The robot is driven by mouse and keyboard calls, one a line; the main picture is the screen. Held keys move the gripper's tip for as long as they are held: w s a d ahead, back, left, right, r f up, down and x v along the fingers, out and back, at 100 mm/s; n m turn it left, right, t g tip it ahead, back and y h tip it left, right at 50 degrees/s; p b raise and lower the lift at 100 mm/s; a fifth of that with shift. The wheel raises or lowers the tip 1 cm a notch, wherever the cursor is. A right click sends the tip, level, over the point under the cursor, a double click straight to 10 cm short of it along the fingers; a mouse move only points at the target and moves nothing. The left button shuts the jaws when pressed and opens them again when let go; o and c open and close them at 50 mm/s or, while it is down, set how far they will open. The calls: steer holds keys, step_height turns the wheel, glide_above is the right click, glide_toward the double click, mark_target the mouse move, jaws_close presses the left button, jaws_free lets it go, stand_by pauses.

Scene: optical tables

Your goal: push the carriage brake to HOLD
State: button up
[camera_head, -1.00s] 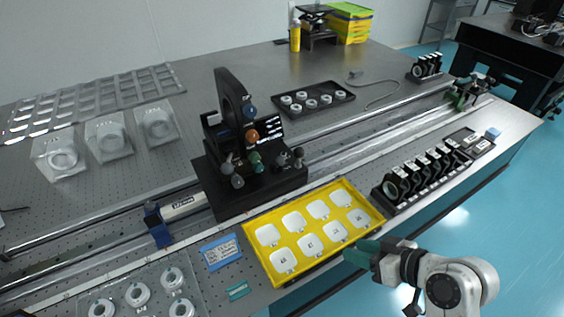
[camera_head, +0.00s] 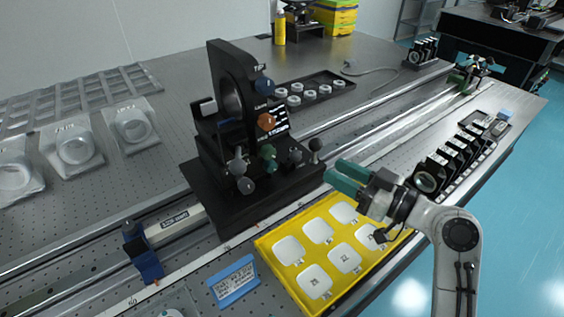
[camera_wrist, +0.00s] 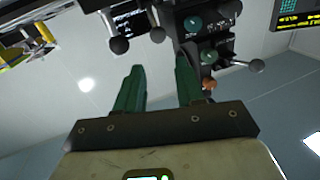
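The black carriage (camera_head: 240,195) with its tall ring mount (camera_head: 230,85) sits on the rail in the head view. Its front carries a blue knob (camera_head: 264,86), an orange knob (camera_head: 265,121), a green knob (camera_head: 268,152) and several dark ball-ended levers (camera_head: 245,185). I cannot tell which lever is the brake or read its HOLD mark. My gripper (camera_head: 340,178) is to the right of the carriage, above the yellow tray, apart from the levers. In the wrist view, its green fingers (camera_wrist: 158,88) are open and empty, with ball levers (camera_wrist: 119,45) and a teal knob (camera_wrist: 193,23) beyond.
The yellow tray (camera_head: 262,244) with white wells lies below my gripper. A row of black mounts (camera_head: 425,181) stands to its right. A blue clamp (camera_head: 145,255) sits on the rail left of the carriage. A dark tray of white rings (camera_head: 340,84) lies behind.

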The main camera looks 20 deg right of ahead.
mark_target(301, 157)
steer(key=x, duration=0.7)
steer(key=f+x, duration=0.1)
steer(key=x, duration=0.3)
steer(key=shift+w+a+p, duration=0.15)
steer(key=shift+w+p, duration=0.15)
steer(key=shift+p, duration=0.1)
steer(key=shift+c, duration=0.5)
jaws_close()
